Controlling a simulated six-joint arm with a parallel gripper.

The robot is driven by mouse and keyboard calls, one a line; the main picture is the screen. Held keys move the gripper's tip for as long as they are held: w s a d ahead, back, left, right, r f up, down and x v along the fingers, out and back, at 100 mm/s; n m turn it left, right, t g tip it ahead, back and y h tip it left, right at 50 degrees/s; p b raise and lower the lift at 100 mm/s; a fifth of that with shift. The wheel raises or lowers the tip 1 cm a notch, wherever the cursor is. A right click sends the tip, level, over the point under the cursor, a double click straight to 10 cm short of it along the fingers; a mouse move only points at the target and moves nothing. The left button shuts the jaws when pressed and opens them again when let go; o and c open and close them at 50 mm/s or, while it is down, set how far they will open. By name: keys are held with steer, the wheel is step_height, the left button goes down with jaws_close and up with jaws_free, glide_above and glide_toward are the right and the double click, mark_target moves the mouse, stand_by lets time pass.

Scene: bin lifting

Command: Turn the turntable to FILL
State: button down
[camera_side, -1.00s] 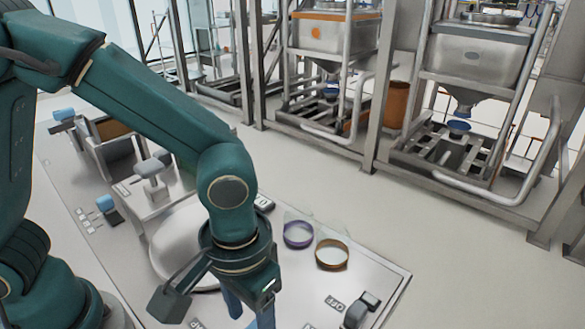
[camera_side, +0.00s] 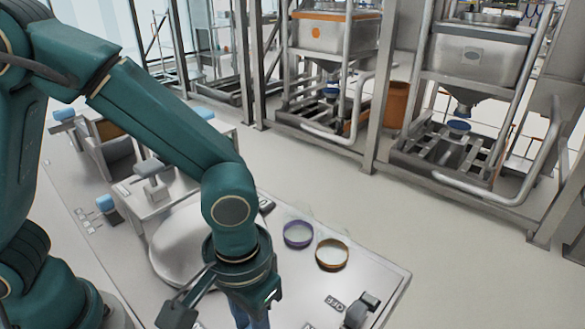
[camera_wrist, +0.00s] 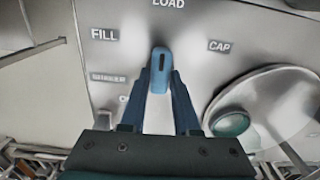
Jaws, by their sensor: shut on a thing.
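In the wrist view, a blue selector knob (camera_wrist: 160,72) stands on a pale panel with printed labels. Its dark slot faces the top of the picture, toward the LOAD label (camera_wrist: 168,4). The FILL label (camera_wrist: 104,34) is to the upper left and the CAP label (camera_wrist: 219,46) to the right. My gripper (camera_wrist: 161,82) is shut on the knob, one finger on each side. In the side view my gripper (camera_side: 250,314) points down at the front of the table, and the knob is hidden there.
A large pale rounded body (camera_side: 175,250) stands left of my gripper. A purple ring (camera_side: 298,234) and an orange ring (camera_side: 331,254) are to the right. A dark switch (camera_side: 360,309) by an OFF label is near the table's right edge. Steel hopper frames stand behind.

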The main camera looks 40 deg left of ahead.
steer(key=n, duration=1.2)
stand_by(0.3)
steer(key=shift+n, duration=0.4)
steer(key=c, duration=0.6)
jaws_free()
steer(key=shift+c, duration=0.2)
steer(key=shift+r, duration=0.15)
steer(key=shift+r, duration=2.45)
